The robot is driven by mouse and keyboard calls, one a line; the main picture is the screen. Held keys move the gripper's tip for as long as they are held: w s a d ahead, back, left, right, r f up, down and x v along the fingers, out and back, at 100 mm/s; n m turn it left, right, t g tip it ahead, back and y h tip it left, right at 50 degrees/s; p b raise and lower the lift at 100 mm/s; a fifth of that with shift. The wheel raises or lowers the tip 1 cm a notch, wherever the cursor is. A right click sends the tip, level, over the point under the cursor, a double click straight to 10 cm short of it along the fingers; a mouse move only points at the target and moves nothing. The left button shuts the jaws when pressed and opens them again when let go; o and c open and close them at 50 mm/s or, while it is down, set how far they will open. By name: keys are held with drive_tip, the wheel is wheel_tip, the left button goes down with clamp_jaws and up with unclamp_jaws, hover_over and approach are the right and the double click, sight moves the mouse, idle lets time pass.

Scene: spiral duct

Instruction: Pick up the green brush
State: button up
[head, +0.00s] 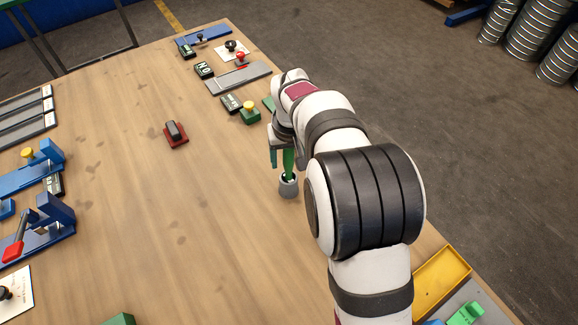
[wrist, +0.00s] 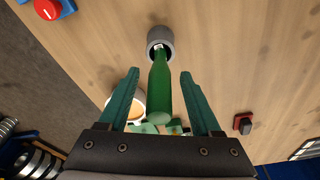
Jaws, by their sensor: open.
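The green brush shows as a smooth green handle (wrist: 160,92) in the wrist view, its far end in a small grey cup (wrist: 160,39). In the head view the cup (head: 289,188) stands on the table just below my gripper (head: 281,160), with the green handle (head: 289,165) rising from it. My gripper (wrist: 159,75) is open, one teal finger on each side of the handle. In the wrist view there are visible gaps between the handle and both fingers. The brush's lower end is hidden inside the cup.
A red block with a dark top (head: 176,133) sits left of my gripper. A green box with a yellow button (head: 250,113) stands behind. Blue clamp fixtures (head: 42,225) line the left side. A yellow tray (head: 441,276) lies at the right edge. The middle of the table is mostly clear.

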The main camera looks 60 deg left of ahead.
clamp_jaws()
drive_tip(key=shift+r, duration=0.1)
